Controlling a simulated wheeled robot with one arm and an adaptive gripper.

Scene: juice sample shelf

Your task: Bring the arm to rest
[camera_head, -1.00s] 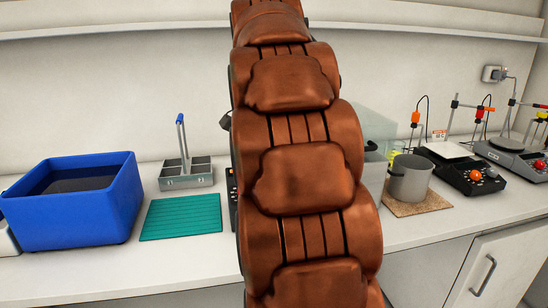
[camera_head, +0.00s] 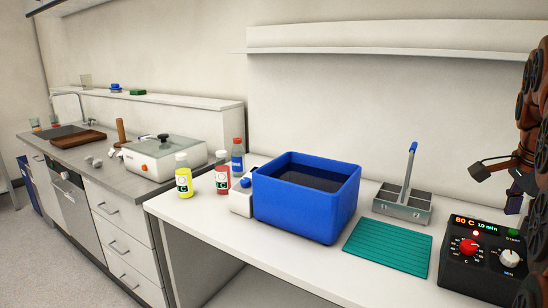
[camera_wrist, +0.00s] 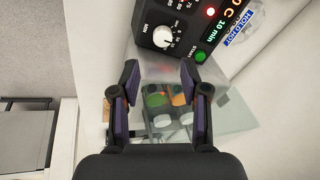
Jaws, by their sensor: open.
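My arm (camera_head: 535,110) is folded along the right edge of the head view, and part of it is cut off. In the wrist view my gripper (camera_wrist: 160,75) is open, with its two dark, purple-padded fingers spread apart. Nothing is held between the fingers. Below and beyond them is a clear, box-like thing (camera_wrist: 165,125) with round green and orange items seen through it.
A blue tub (camera_head: 305,215) of dark liquid, a grey caddy (camera_head: 403,205) and a green mat (camera_head: 390,248) stand on the white bench. Yellow (camera_head: 183,178), red-labelled (camera_head: 222,175) and blue (camera_head: 238,158) bottles stand left of the tub. A sink counter (camera_head: 110,155) lies further left.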

